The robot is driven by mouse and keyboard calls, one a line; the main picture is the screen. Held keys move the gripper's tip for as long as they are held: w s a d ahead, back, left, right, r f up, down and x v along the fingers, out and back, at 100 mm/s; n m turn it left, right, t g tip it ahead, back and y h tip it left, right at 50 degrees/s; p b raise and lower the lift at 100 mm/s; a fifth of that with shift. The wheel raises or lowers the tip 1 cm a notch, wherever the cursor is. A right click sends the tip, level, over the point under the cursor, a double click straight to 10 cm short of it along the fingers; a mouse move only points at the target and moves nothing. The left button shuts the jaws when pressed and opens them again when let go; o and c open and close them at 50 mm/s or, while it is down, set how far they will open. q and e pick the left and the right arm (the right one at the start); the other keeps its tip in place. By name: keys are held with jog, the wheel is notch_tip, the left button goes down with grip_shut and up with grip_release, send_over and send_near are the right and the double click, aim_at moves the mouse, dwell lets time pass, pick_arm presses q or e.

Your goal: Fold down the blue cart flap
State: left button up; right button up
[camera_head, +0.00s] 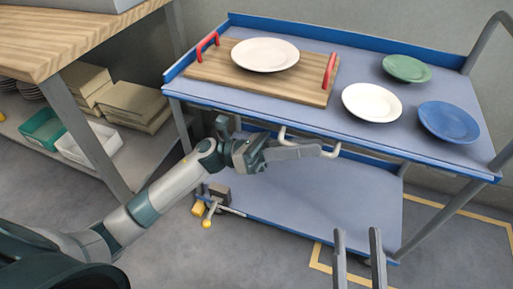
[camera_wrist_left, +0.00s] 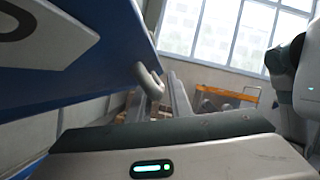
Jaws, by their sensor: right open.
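The blue cart (camera_head: 352,107) has a flat top and a lower shelf; no separate flap edge is clear, and the top looks level. A pale curved handle (camera_head: 333,153) hangs below its front edge. My left gripper (camera_head: 318,151) is at this handle, under the front edge, with its fingers pointing right. In the left wrist view, the handle end (camera_wrist_left: 150,82) is close to the left fingers (camera_wrist_left: 168,98), under the blue panel (camera_wrist_left: 75,50). Contact and finger gap are unclear. My right gripper (camera_head: 357,245) is open and empty, in front of the cart.
A wooden board (camera_head: 212,75) with red handles carries a white plate (camera_head: 265,54). Another white plate (camera_head: 371,102), a green plate (camera_head: 406,68) and a blue plate (camera_head: 449,121) lie on the cart top. A wooden table (camera_head: 60,40) stands left. Yellow floor tape (camera_head: 322,255) shows.

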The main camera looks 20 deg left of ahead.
pick_arm(q)
jog(key=b+v, duration=0.1)
jog(key=v, duration=1.6)
jog(key=shift+a, duration=0.2)
pick_arm(e)
jog(key=shift+s+d+r+t, duration=0.1)
jog(key=shift+d+r+t, duration=0.15)
jog(key=shift+r+t, duration=0.3)
jog(key=shift+s+d+r+t, duration=0.1)
jog(key=shift+d+r+t, duration=0.1)
jog(key=shift+r+t, duration=0.35)
jog(key=shift+d+r+t, duration=0.25)
jog(key=shift+r+t, duration=0.05)
jog(key=shift+r, duration=0.5)
pick_arm(q)
jog(key=shift+s+f, duration=0.1)
pick_arm(e)
jog(key=shift+f, duration=0.15)
